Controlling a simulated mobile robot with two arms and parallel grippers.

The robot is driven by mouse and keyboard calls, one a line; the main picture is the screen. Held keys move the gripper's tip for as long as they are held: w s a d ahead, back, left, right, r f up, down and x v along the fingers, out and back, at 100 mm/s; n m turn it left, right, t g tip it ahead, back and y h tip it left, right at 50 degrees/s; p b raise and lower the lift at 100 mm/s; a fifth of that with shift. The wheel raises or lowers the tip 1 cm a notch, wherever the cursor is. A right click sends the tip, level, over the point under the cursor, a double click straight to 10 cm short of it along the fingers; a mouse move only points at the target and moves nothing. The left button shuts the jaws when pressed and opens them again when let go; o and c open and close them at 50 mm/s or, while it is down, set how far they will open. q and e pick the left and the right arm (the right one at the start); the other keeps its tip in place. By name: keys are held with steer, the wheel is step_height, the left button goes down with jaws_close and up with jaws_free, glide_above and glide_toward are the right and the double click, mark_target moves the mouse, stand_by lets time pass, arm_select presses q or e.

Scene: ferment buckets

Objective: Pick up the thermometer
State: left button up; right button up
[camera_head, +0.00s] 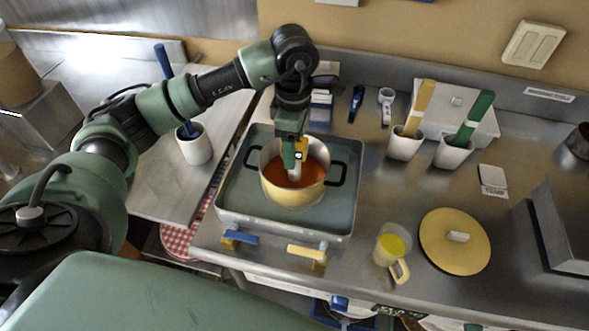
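A two-handled pot (291,193) with orange-red liquid (316,172) stands in a blue-grey tray (226,208) on the steel counter. My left gripper (294,170) points down into the pot from above. A small yellow and dark part (301,152) and a pale part show at its fingers. I cannot tell whether these belong to a held thermometer, and the fingers are too small and hidden to read. A blue handled tool (356,101) and a white tool (386,104) lie behind the tray; I cannot tell if either is the thermometer. My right gripper is out of view.
White holders with a wooden tool (418,108) and a green tool (474,118) stand back right. A white holder (195,148) with a blue tool stands left. A measuring cup (388,249) and yellow lid (455,241) sit at the right front. Clips (240,238) lie at the tray's front.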

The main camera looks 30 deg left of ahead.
arm_select(q)
step_height(320, 180, down, 5)
steer(key=p, duration=0.2)
steer(key=shift+r+p, duration=0.2)
steer(key=shift+p, duration=0.1)
steer(key=shift+f, duration=0.55)
steer(key=shift+w, duration=0.1)
jaws_close()
